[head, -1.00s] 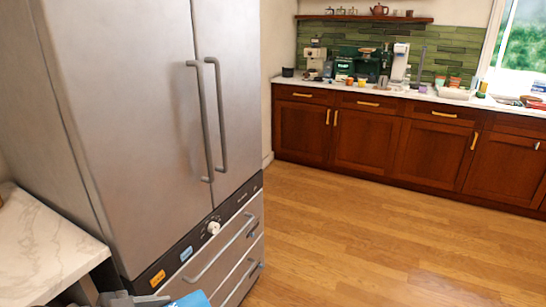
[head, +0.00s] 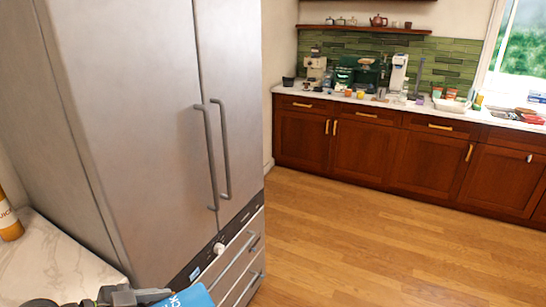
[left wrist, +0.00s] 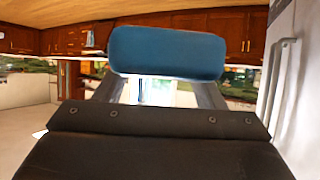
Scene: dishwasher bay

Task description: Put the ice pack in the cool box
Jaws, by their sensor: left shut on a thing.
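The blue ice pack (head: 194,297) shows at the bottom edge of the head view, partly cut off. My left gripper (head: 150,296) is shut on it, in front of the lower part of the steel fridge. In the left wrist view the ice pack (left wrist: 168,52) is a rounded blue block across the fingertips of my left gripper (left wrist: 165,80). I cannot make out the cool box in either view. My right gripper is not in view.
A tall steel fridge (head: 140,120) with two upright handles and lower drawers stands close at the left. A marble counter (head: 55,262) with an orange bottle (head: 8,218) is beside it. Wooden floor (head: 370,245) is clear up to the far cabinets (head: 370,150).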

